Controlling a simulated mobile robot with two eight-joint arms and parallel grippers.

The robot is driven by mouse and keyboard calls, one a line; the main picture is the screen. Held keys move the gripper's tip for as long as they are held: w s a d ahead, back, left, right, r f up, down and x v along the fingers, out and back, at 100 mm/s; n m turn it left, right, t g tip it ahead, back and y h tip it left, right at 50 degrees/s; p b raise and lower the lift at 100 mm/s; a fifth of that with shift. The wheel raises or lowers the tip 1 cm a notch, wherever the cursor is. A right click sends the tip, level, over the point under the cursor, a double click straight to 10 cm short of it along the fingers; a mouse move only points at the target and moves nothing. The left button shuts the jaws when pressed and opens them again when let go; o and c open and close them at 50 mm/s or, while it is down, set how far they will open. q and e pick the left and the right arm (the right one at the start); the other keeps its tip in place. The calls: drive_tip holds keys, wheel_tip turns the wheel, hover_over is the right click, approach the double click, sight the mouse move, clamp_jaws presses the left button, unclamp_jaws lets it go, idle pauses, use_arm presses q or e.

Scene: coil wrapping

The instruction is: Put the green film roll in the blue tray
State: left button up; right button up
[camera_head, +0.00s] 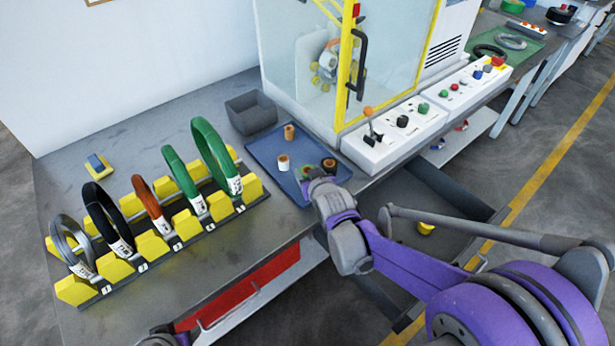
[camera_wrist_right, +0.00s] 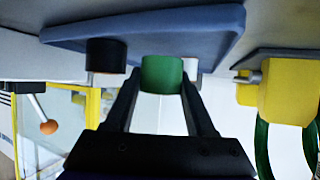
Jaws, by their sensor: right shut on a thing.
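The blue tray (camera_head: 262,152) lies flat on the bench in front of the glass-walled machine. My right gripper (camera_head: 316,176) is over the tray's near right part. In the right wrist view, which is upside down, its two fingers are shut on the green film roll (camera_wrist_right: 161,75). The roll is upright, with the blue tray (camera_wrist_right: 215,42) behind it; I cannot tell whether it touches the tray. In the head view the roll (camera_head: 305,171) is mostly hidden by the gripper. At the bottom edge a small part of my left arm shows, its jaws unclear.
A yellow rack (camera_head: 187,225) with several coils is left; a control panel (camera_head: 395,130) is right.

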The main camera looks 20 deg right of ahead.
drive_tip(key=shift+f, duration=0.75)
drive_tip(key=shift+f, duration=0.15)
drive_tip(key=o, duration=1.1)
drive_tip(key=shift+c, duration=0.2)
drive_tip(key=shift+r, duration=0.25)
drive_tip(key=p+v, duration=0.2)
drive_tip(key=v, duration=0.9)
drive_tip(key=shift+s+r, duration=0.1)
drive_tip(key=shift+s, duration=0.25)
drive_tip(key=s+f+g, duration=0.2)
drive_tip(key=s+g, duration=0.1)
drive_tip(key=s, duration=0.7)
drive_tip(key=s+f+g, duration=0.3)
drive_tip(key=s+g, duration=0.1)
drive_tip(key=s, duration=0.5)
drive_tip(key=shift+s+a, duration=0.4)
drive_tip(key=shift+a, duration=0.05)
